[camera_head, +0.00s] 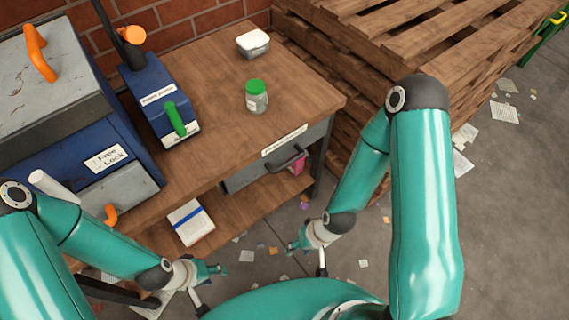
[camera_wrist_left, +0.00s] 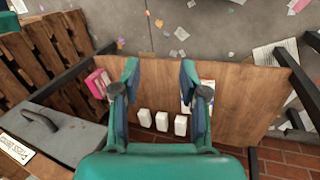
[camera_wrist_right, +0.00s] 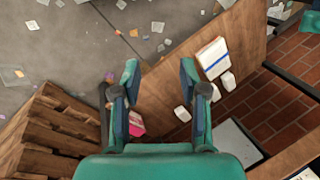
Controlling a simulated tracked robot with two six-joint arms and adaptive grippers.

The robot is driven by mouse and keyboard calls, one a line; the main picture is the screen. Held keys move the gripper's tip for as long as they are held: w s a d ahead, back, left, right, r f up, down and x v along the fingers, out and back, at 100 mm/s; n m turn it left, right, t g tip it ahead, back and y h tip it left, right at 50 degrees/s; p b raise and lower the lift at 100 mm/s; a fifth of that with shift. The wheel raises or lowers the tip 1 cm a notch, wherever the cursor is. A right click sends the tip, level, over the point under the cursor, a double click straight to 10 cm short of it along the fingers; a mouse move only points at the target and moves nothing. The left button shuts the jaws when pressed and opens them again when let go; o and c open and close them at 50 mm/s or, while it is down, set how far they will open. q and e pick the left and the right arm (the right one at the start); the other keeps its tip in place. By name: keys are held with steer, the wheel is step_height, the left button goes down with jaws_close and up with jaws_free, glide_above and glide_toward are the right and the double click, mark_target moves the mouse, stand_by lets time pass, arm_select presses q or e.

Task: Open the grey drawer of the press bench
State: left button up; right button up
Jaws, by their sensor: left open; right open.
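The press bench (camera_head: 205,75) is a wooden table with a shelf below. Its grey drawer (camera_head: 248,174) sits under the top at the front right and looks shut, with a dark bar handle (camera_head: 290,157). The drawer (camera_wrist_left: 65,145) and its handle (camera_wrist_left: 38,119) also show at the lower left of the left wrist view. My left gripper (camera_head: 218,270) is open and empty, in front of the bench and left of the handle. My right gripper (camera_head: 296,244) is open and empty, below the handle in the picture and apart from it.
A jar with a green lid (camera_head: 257,98), a small white-lidded tub (camera_head: 252,44) and a blue press (camera_head: 158,100) stand on the bench. A white box with a blue stripe (camera_head: 190,222) lies on the shelf. Wooden pallets (camera_head: 440,50) stand right of the bench. Paper scraps litter the floor.

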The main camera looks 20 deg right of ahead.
arm_select(q)
steer(key=shift+o, duration=1.2)
steer(key=shift+f, duration=0.2)
steer(key=o, duration=0.5)
step_height(320, 180, down, 3)
steer(key=b, duration=0.3)
steer(key=shift+s, duration=0.1)
arm_select(e)
steer(key=m+t+y+b, duration=0.1)
steer(key=m+t+b, duration=1.2)
steer(key=b, duration=2.1)
glide_toward(287, 163)
arm_select(q)
step_height(287, 163, down, 36)
steer(key=b, duration=0.2)
steer(key=shift+f+b, duration=0.15)
steer(key=shift+b, duration=0.2)
arm_select(e)
steer(key=shift+n+t, duration=0.5)
steer(key=shift+s+f+x, duration=0.1)
steer(key=shift+f+x, duration=0.2)
steer(key=shift+x, duration=1.4)
steer(key=shift+s+f+x, duration=0.1)
steer(key=shift+f+x, duration=0.2)
steer(key=shift+x, duration=1.35)
steer(key=shift+f+x, duration=0.3)
steer(key=shift+x, duration=1.4)
